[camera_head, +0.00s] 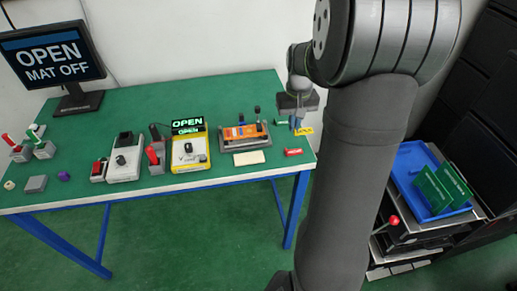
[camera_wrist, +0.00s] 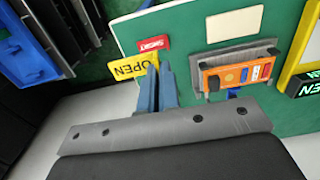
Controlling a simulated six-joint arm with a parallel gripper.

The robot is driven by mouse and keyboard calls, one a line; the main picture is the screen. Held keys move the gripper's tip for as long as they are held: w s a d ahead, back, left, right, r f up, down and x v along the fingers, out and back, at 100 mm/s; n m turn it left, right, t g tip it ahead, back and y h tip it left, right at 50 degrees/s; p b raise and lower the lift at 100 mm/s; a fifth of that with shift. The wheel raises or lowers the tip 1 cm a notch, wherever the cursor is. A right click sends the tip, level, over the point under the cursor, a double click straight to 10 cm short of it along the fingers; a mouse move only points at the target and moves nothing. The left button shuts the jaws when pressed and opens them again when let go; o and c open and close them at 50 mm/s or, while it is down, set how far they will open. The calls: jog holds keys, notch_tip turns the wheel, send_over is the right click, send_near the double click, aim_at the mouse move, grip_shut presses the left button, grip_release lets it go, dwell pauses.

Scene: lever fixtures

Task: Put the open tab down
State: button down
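The open tab (camera_head: 304,131) is a small yellow plate with black lettering, near the right end of the green table. In the wrist view the open tab (camera_wrist: 132,67) lies at the fingertips, partly behind them, and sticks out to the left. My gripper (camera_head: 297,127) points down with its blue-grey fingers close together. In the wrist view my gripper (camera_wrist: 154,66) appears shut on the tab's edge. The tab seems to be above the table's right edge, but its exact height is hard to tell.
A red tab (camera_head: 293,152) and a blank cream card (camera_head: 249,158) lie near the table's front edge. An orange device (camera_head: 243,132) sits in a grey fixture. A yellow-framed unit (camera_head: 190,160) stands left of it. A monitor (camera_head: 52,54) reads "OPEN MAT OFF". A blue tray (camera_head: 408,158) is at right.

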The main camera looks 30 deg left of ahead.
jog(key=s+a, duration=0.3)
jog(key=s, duration=0.3)
send_over(240, 157)
notch_tip(240, 157, down, 7)
jog(key=shift+r, duration=0.15)
jog(key=shift+f, duration=2)
jog(key=shift+f, duration=0.1)
jog(key=c, duration=2)
grip_release()
jog(key=o, duration=0.3)
